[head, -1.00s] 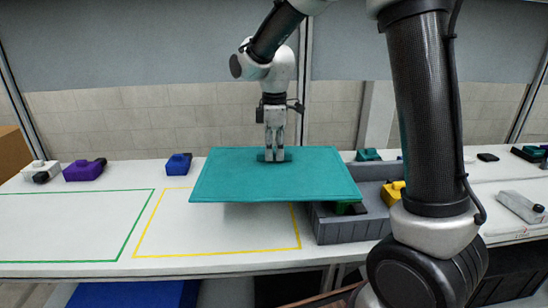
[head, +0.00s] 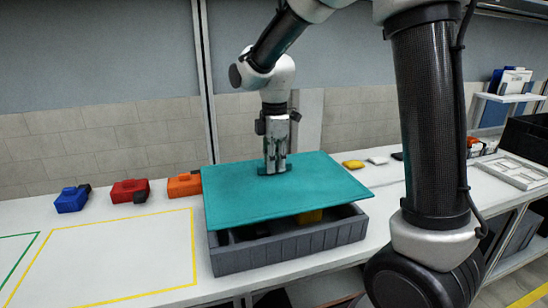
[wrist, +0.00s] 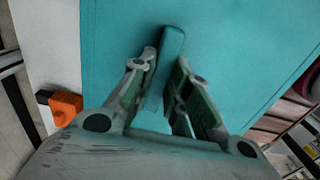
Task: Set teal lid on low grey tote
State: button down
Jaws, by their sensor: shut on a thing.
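The teal lid (head: 320,191) is a flat rectangular panel with a raised handle, which shows in the wrist view (wrist: 171,48). My gripper (head: 274,168) is shut on that handle. The low grey tote (head: 290,246) stands on the table under the lid. The lid hangs over the tote, tilted or skewed to it, with a gap along the front right side.
A blue block (head: 72,199), a red block (head: 129,191) and an orange block (head: 185,185) stand left of the tote. A yellow outline (head: 110,258) marks bare table at left. A small yellow item (head: 353,164) and a grey tray (head: 511,172) lie to the right.

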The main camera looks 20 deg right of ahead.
aim_at(274, 176)
jog(key=shift+a+f, duration=0.1)
jog(key=shift+f, duration=2.25)
jog(key=shift+f, duration=0.7)
jog(key=c, duration=1.3)
grip_release()
notch_tip(274, 176, up, 12)
